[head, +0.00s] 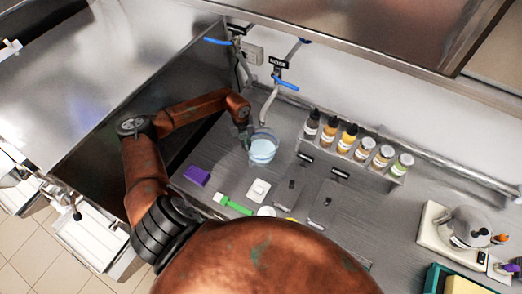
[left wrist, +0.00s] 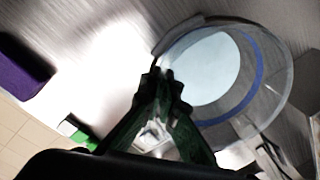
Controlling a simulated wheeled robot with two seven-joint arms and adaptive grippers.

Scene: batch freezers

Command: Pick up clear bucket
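The clear bucket (head: 262,149) is see-through with a pale bottom and stands at the back of the steel counter, left of the bottle rack. In the left wrist view the bucket (left wrist: 262,105) fills the upper right, with a blue ring showing through its wall. My left gripper (head: 246,137) is at the bucket's left side. In the left wrist view the dark green fingers of the left gripper (left wrist: 162,80) come close together at the bucket's rim and appear shut on it. The exact contact is partly hidden. My right gripper is not in view.
A purple block (head: 197,175), a white square item (head: 259,190) and a green-handled tool (head: 234,205) lie in front. A rack of several bottles (head: 350,140) stands to the right. Blue-handled taps (head: 285,84) and a pipe are behind. A kettle (head: 467,227) is far right.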

